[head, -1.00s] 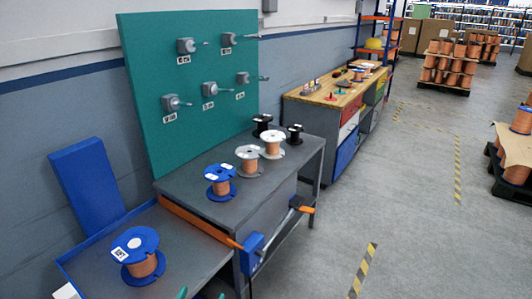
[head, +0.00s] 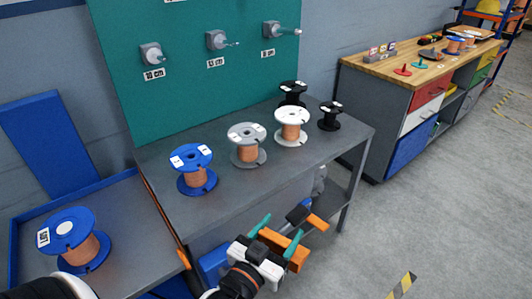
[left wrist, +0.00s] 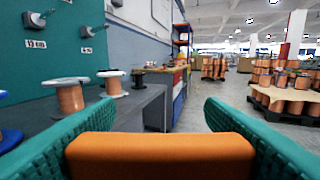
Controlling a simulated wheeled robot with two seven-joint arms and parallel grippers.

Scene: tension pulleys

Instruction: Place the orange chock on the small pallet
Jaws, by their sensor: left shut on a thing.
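My left gripper (head: 279,236) is in the head view in front of the grey spool table. Its teal fingers are shut on the orange chock (head: 284,248), which is held in the air, apart from the table. In the left wrist view the orange chock (left wrist: 160,155) lies crosswise between the two teal fingers (left wrist: 160,133). I cannot make out the small pallet in the head view. Larger pallets with copper spools (left wrist: 288,100) stand on the floor at the right of the left wrist view. My right gripper is not in view.
The grey table (head: 215,205) carries blue, grey, white and black spools below a teal pegboard (head: 190,85). A blue spool (head: 75,240) stands on the lower tray at left. A black-and-orange handle (head: 307,217) is beyond the chock. Floor (head: 440,220) is free at right.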

